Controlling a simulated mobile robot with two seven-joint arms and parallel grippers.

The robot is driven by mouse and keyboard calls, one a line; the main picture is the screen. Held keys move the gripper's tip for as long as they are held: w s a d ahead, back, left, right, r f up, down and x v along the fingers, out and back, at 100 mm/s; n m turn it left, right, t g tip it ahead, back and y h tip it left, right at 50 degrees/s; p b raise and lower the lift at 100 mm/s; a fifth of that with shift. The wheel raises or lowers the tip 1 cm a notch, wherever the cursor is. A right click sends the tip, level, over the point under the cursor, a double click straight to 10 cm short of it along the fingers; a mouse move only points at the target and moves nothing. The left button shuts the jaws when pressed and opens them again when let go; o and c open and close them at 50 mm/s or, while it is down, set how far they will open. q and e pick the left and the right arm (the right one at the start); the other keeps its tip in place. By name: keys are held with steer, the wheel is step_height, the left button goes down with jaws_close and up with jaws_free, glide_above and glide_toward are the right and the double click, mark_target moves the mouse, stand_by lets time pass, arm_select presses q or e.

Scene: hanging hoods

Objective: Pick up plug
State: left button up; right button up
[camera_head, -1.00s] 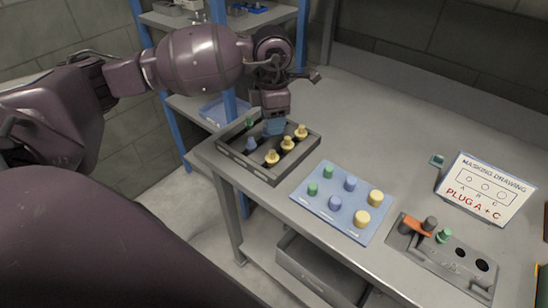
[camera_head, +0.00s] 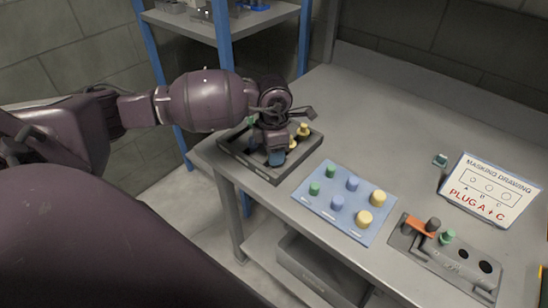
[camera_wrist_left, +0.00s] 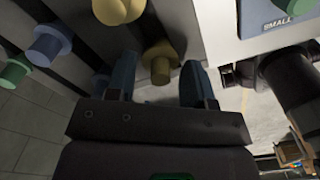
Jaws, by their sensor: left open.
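A dark tray (camera_head: 243,166) with plugs in it stands at the left end of the workbench. My left gripper (camera_head: 267,155) is over the tray, pointing down, and hides part of it. In the left wrist view its two fingers (camera_wrist_left: 158,80) are open, with a yellow plug (camera_wrist_left: 160,58) between and just beyond them. Another yellow plug (camera_wrist_left: 118,10), a blue plug (camera_wrist_left: 48,43) and a green plug (camera_wrist_left: 14,73) show beside it. In the head view, yellow plugs (camera_head: 303,130) show right of the gripper.
A blue board (camera_head: 325,205) with green, blue and yellow plugs lies right of the tray. A grey block (camera_head: 440,263) with holes and a sign reading "PLUG A + C" (camera_head: 490,190) are farther right. The back of the bench is clear.

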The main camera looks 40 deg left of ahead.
arm_select(q)
jaws_close()
stand_by(0.3)
